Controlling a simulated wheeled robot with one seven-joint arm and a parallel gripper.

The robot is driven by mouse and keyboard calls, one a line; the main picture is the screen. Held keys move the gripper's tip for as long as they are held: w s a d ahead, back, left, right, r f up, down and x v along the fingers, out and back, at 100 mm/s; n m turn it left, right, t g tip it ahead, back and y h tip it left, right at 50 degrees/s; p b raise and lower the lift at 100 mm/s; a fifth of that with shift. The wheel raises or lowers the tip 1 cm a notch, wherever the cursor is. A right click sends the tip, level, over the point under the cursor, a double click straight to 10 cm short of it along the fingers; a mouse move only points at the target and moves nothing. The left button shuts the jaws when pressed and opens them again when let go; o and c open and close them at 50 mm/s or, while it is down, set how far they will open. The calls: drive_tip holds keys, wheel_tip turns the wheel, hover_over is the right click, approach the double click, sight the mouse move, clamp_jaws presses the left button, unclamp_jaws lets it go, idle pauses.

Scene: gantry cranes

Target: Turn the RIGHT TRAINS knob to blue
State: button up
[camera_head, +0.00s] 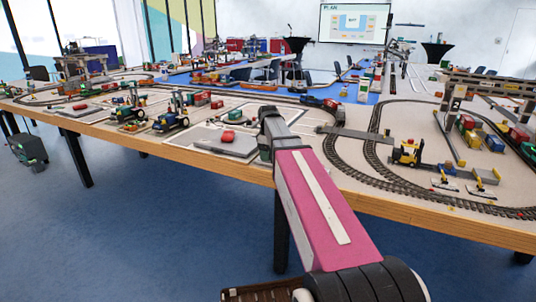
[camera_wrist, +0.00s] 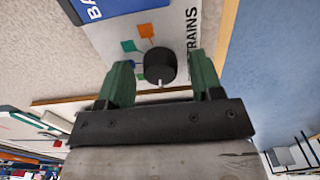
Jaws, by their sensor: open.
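In the wrist view a round black knob (camera_wrist: 160,62) sits on a grey control panel (camera_wrist: 108,38). A white mark shows at the knob's lower edge in the picture. The word "TRAINS" runs along the panel's right side; the rest of the label is out of view. My gripper (camera_wrist: 158,75) is open, its green fingers on either side of the knob with gaps. In the head view my arm hides the knob.
A wooden-edged table (camera_head: 400,212) carries model train tracks (camera_head: 350,170), a yellow forklift (camera_head: 407,152) and toy vehicles (camera_head: 170,115). A blue and white sign (camera_wrist: 100,8) lies at the panel's top. Blue floor (camera_head: 150,220) is clear in front of the table.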

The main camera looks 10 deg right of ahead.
drive_tip(key=c, duration=0.9)
drive_tip(key=m, duration=0.3)
drive_tip(key=shift+m, duration=0.4)
drive_tip(key=m, duration=0.4)
drive_tip(key=shift+m, duration=0.3)
drive_tip(key=m, duration=0.3)
drive_tip(key=shift+m, duration=2.1)
